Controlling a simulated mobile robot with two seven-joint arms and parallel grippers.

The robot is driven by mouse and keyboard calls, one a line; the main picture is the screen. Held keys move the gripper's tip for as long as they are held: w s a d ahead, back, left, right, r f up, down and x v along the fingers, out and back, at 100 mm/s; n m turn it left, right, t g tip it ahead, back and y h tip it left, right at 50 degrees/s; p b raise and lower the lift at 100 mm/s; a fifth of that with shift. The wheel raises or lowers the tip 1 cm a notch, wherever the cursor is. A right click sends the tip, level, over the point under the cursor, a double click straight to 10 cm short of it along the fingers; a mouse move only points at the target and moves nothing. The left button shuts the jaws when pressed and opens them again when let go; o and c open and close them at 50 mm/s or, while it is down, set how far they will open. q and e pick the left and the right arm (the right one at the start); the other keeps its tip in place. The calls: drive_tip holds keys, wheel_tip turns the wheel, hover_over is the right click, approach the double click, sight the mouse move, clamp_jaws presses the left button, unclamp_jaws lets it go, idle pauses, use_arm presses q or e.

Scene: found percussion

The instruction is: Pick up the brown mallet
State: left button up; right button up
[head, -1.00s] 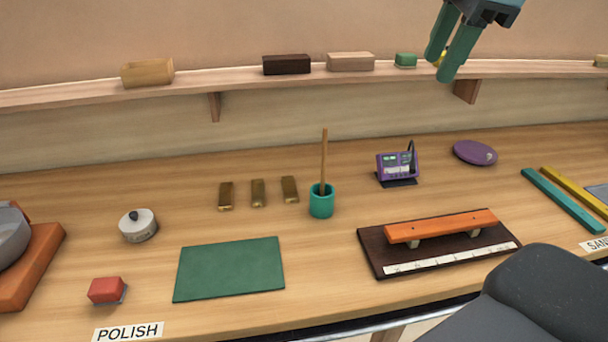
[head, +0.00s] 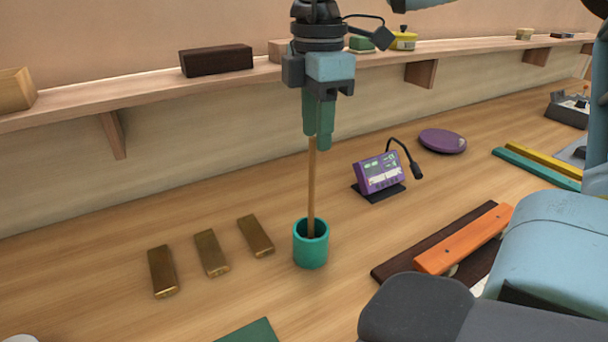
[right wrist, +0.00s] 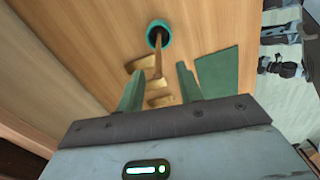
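The brown mallet (head: 312,190) is a thin wooden stick standing nearly upright in a small teal cup (head: 310,247) on the bench. Its lower end is hidden inside the cup. My right gripper (head: 319,140) points down from above, at the top of the stick. In the right wrist view its two green fingers (right wrist: 158,88) are spread apart, and the mallet's stick (right wrist: 158,63) shows between them, rising from the cup (right wrist: 158,27). The stick's top end is hard to make out there. My left gripper is not seen in the head view.
Several brass bars (head: 211,253) lie left of the cup. A purple device (head: 379,175) with a bent dark stalk stands to its right, and an orange bar (head: 463,240) on a dark board lies nearer right. A shelf (head: 150,105) with blocks runs behind.

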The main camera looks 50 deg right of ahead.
wheel_tip(320, 180, down, 2)
hover_over(311, 203)
drive_tip(key=shift+f, duration=2.8)
drive_tip(key=shift+w+d+p, duration=0.15)
drive_tip(key=shift+d+p, duration=0.1)
drive_tip(key=shift+p, duration=0.1)
drive_tip(key=shift+c, duration=0.5)
clamp_jaws()
